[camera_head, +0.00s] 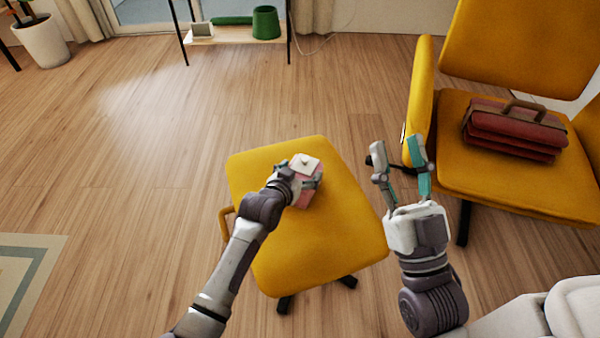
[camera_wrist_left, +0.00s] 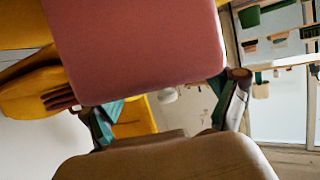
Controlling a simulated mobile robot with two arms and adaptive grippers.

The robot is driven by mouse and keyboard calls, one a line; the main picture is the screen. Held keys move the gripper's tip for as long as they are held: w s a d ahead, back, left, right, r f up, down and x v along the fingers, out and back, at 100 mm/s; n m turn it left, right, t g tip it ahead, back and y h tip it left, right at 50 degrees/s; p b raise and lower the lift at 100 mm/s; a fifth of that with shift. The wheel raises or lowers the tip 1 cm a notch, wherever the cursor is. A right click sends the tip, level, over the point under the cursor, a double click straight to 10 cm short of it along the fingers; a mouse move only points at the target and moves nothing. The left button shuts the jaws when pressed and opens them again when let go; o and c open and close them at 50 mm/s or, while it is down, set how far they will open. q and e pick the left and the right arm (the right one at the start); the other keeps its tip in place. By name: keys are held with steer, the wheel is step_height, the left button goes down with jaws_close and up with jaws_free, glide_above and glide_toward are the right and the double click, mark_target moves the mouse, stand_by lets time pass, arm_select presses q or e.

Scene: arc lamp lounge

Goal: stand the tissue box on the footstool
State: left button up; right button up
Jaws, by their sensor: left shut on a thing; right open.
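The tissue box (camera_head: 309,188), pink with a white top, is over the yellow footstool (camera_head: 335,220) in the head view. My left gripper (camera_head: 298,178) is shut on it, with fingers at its sides. In the left wrist view the pink box (camera_wrist_left: 140,40) fills the upper middle, between the teal-lined fingers of the left gripper (camera_wrist_left: 165,108). I cannot tell whether its base touches the seat; its underside is hidden in the head view. My right gripper (camera_head: 403,170) is open and empty, to the right of the footstool.
A yellow armchair (camera_head: 510,185) with a red bag (camera_head: 512,130) stands at the right, close to my right gripper. A low shelf (camera_head: 235,35) with green items is at the back. A potted plant (camera_head: 42,42) stands back left.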

arm_select(q)
steer(key=shift+f, duration=0.1)
steer(key=o, duration=1.2)
